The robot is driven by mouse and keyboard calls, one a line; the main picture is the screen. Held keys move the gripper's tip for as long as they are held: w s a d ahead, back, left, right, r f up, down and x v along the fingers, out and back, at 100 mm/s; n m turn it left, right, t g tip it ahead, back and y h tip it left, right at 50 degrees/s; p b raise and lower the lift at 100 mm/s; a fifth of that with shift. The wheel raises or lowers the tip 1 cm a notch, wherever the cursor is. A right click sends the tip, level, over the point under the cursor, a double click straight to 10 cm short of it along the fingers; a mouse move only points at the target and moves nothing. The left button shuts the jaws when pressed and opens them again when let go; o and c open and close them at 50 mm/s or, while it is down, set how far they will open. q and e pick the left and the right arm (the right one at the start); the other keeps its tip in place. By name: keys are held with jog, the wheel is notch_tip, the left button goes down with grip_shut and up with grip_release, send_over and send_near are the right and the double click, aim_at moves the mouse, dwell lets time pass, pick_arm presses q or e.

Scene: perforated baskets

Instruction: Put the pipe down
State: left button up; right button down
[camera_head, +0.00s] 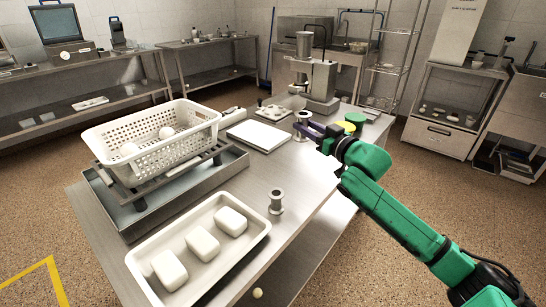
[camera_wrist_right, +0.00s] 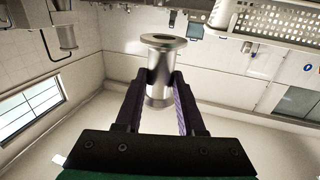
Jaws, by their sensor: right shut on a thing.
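My right gripper (camera_head: 311,129) is above the right side of the metal table (camera_head: 296,180), its arm coming in from the right. It is shut on a short shiny metal pipe (camera_head: 301,119) with flanged ends. In the right wrist view the pipe (camera_wrist_right: 160,60) sits between the two fingers (camera_wrist_right: 159,88), its flange beyond their tips. I cannot tell whether the pipe touches the table. A second flanged pipe (camera_head: 276,203) stands upright on the table, nearer and apart from the gripper. My left gripper is not in view.
A white tray (camera_head: 257,236) with white blocks is at the table's front. A white perforated basket (camera_head: 185,152) holding round white things stands on a rack over a metal tray (camera_head: 121,213). A white slab (camera_head: 259,135), a machine (camera_head: 318,82) and green and yellow discs (camera_head: 349,121) are farther back.

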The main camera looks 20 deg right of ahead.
notch_tip(320, 180, down, 19)
jog(key=shift+a+f+b, duration=0.1)
jog(key=shift+f+b, duration=0.05)
jog(key=shift+b, duration=0.45)
jog(key=shift+f, duration=0.15)
jog(key=c, duration=0.5)
grip_release()
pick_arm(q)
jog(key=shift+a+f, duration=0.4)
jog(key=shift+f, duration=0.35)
pick_arm(e)
jog(key=shift+r, duration=0.25)
pick_arm(q)
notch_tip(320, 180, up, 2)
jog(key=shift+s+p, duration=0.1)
jog(key=shift+p, duration=0.75)
pick_arm(e)
jog(key=v, duration=1.2)
jog(key=shift+f, duration=0.1)
